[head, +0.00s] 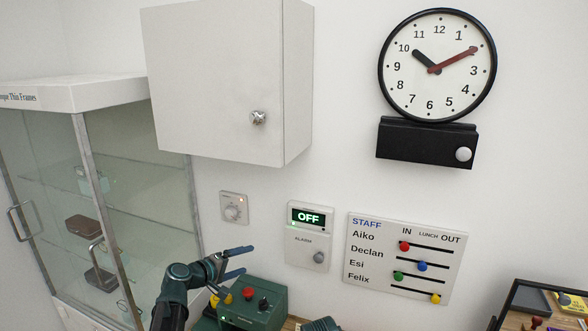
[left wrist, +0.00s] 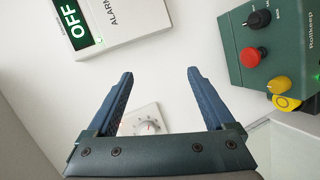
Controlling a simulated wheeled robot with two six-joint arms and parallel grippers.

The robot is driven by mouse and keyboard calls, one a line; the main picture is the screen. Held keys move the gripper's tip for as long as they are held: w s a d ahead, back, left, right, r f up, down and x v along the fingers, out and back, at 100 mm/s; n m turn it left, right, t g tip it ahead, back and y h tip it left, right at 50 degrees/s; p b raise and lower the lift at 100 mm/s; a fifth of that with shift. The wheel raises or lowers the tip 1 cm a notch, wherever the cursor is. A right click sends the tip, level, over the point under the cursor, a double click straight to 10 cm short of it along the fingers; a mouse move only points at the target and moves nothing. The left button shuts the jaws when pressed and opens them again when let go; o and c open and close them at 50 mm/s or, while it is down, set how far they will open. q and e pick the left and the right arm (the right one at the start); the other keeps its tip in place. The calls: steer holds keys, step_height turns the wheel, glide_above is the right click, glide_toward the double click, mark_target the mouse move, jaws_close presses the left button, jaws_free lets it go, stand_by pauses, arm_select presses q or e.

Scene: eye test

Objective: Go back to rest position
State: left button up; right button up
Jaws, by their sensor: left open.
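My left gripper (head: 241,262) reaches in from the bottom left in the head view, in front of the wall and just above a green box with knobs (head: 262,306). Its two blue fingers are apart with nothing between them, as the left wrist view (left wrist: 158,78) also shows. In that view the green box (left wrist: 270,40) is at the upper right, with a black knob, a red button and a yellow knob. The alarm panel (left wrist: 110,22), reading OFF, is at the upper left. My right gripper is in neither view.
A white wall cabinet (head: 215,85) hangs above, and a glass display case (head: 130,200) stands at the left. The alarm panel (head: 310,237), a dial plate (head: 233,207), a staff board (head: 403,258) and a clock (head: 437,66) are on the wall. A dark-edged tray (head: 512,300) is at the lower right.

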arm_select(q)
steer(key=s+d+f+m+g+y+b, duration=0.1)
steer(key=s+d+f+m+g+y, duration=0.1)
steer(key=s+d+f+m+g, duration=0.95)
steer(key=s+f+y, duration=0.3)
steer(key=s+y, duration=0.1)
steer(key=s, duration=0.5)
steer(key=s+f+m+y+b, duration=0.1)
steer(key=s+f+y, duration=0.2)
steer(key=s, duration=0.7)
steer(key=shift+s+d+y, duration=0.15)
steer(key=shift+s+y, duration=0.1)
steer(key=shift+y, duration=0.15)
